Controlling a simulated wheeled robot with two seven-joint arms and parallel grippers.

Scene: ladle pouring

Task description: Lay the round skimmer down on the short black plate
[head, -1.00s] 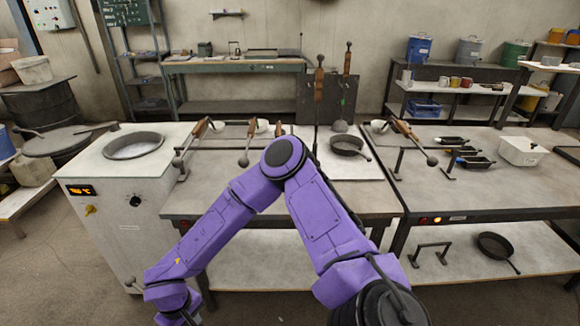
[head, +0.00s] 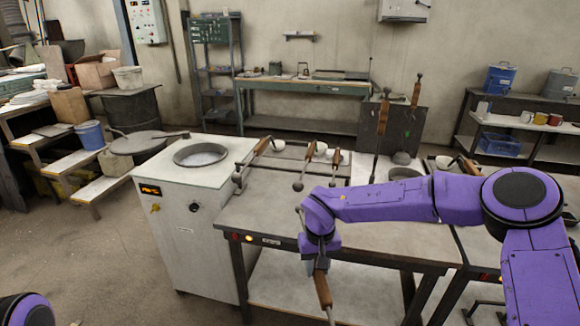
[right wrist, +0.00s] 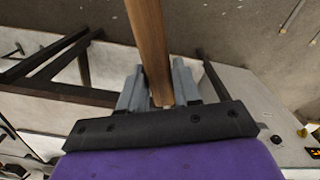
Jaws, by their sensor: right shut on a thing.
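My right gripper (head: 319,262) is shut on the wooden handle (head: 323,290) of a long tool, low in front of the bench. The right wrist view shows the wooden handle (right wrist: 149,45) between the two grey fingers. I cannot pick out the short black plate with certainty. My left gripper is not in view.
A white furnace cabinet (head: 165,230) with a round opening stands left of the bench (head: 270,215). Several ladles with wooden handles rest at the bench's back. A round dark lid (head: 135,145) and stepped shelves (head: 75,160) are further left. The floor before the furnace is clear.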

